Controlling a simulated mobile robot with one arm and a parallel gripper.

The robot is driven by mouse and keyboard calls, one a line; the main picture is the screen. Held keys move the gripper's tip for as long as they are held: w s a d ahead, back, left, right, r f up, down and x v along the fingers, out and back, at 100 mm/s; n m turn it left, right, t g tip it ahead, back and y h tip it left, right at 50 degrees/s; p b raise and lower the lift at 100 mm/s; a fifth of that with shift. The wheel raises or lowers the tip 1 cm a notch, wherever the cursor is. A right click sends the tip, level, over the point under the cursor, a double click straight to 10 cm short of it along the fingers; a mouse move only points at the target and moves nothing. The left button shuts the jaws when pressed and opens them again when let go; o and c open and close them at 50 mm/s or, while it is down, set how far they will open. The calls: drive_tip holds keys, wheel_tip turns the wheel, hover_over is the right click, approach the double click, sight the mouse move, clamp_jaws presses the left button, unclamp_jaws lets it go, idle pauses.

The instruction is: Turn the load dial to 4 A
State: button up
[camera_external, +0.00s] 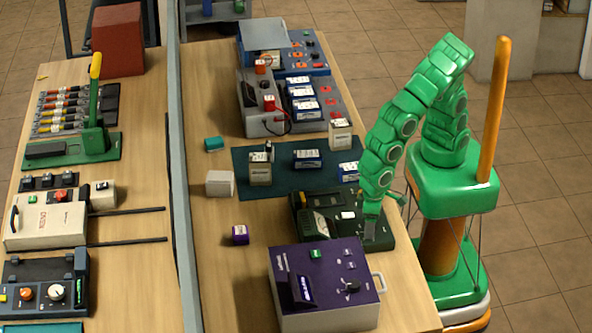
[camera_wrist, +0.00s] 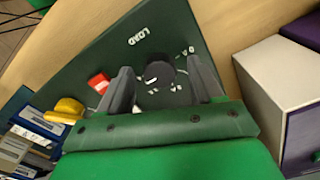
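The load dial (camera_wrist: 159,69) is a dark round knob on the dark green panel marked LOAD (camera_wrist: 137,37), seen in the wrist view. Small white scale marks lie around it; "0 A" is near its right side, and the others are too small to read surely. My gripper (camera_wrist: 162,82) is open, with one finger on each side of the dial; I cannot tell whether either finger touches it. In the external view, my gripper (camera_external: 371,238) is down over the right part of the dark green tester (camera_external: 387,240) and hides the dial there.
A red rocker switch (camera_wrist: 98,83) sits left of my fingers in the wrist view. A purple-topped box (camera_external: 328,265) with a handle stands close in front of the tester. Batteries stand on the teal mat (camera_external: 284,184) behind it.

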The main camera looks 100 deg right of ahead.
drive_tip(key=shift+r, duration=0.15)
drive_tip(key=shift+r, duration=3.75)
drive_tip(key=shift+d+r, duration=0.1)
drive_tip(key=shift+d, duration=0.1)
drive_tip(key=s+d+r+m, duration=0.15)
drive_tip(key=d+r, duration=0.25)
drive_tip(key=d, duration=0.7)
drive_tip(key=s+d+r+m, duration=0.15)
drive_tip(key=d+r, duration=0.25)
drive_tip(key=d, duration=0.7)
drive_tip(key=s+d+n+g, duration=0.1)
drive_tip(key=s+d+n, duration=0.6)
drive_tip(key=s+d, duration=0.7)
drive_tip(key=shift+s+g, duration=0.4)
drive_tip(key=shift+s, duration=0.6)
